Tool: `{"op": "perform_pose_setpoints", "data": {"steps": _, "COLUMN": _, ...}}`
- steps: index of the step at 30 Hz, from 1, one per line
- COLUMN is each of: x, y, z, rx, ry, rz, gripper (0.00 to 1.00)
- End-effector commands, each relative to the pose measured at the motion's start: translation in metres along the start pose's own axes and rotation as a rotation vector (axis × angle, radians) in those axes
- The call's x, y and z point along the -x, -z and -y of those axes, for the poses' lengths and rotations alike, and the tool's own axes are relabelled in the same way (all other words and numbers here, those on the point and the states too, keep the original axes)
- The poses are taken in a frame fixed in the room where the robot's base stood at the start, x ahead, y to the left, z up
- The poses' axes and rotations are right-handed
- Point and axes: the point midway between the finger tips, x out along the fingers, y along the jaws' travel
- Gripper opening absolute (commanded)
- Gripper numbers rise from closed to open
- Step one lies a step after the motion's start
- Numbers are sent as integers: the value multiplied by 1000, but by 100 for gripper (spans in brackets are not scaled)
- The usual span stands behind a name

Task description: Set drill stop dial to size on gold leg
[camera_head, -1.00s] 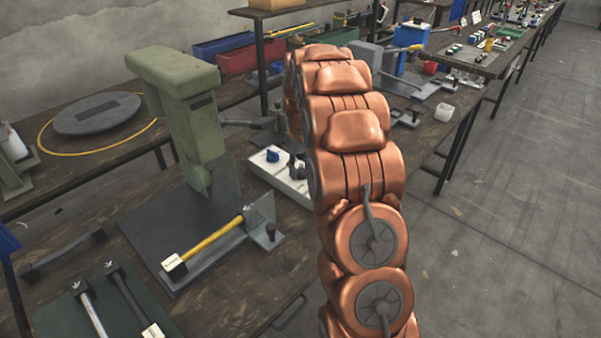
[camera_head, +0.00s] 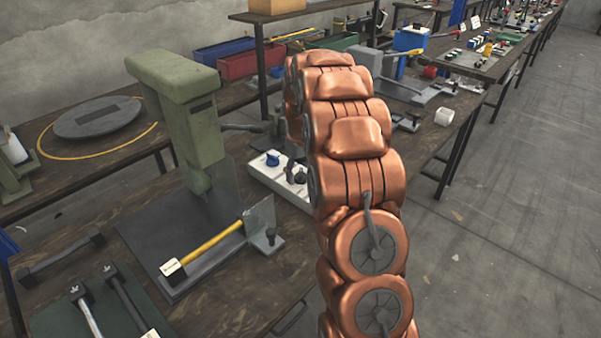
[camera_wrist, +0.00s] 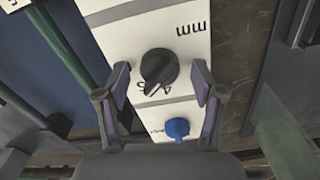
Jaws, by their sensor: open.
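In the wrist view, a white panel marked "mm" carries a black dial (camera_wrist: 158,68) with a pale pointer line and printed marks beside it, partly hidden. A blue knob (camera_wrist: 177,128) sits lower on the same panel. My gripper (camera_wrist: 160,78) is open, with one finger on each side of the black dial and visible gaps between. In the head view, the white panel (camera_head: 262,172) with the blue knob (camera_head: 272,159) lies on the bench beside my copper arm, which hides part of it. I cannot make out a gold leg.
A green press (camera_head: 188,110) stands left of the panel. A grey round plate (camera_head: 97,116) is on the back bench. The floor at right is open.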

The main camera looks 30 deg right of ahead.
Motion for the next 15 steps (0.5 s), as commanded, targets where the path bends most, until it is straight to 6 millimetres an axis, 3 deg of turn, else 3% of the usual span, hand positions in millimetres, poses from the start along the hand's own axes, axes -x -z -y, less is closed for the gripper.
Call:
{"op": "perform_pose_setpoints", "data": {"steps": 8, "x": 2, "y": 0, "z": 0, "rx": 0, "ry": 0, "rz": -1, "gripper": 68}}
{"op": "perform_pose_setpoints", "data": {"steps": 15, "x": 32, "y": 2, "z": -1, "rx": 0, "ry": -3, "rz": -7, "gripper": 68}}
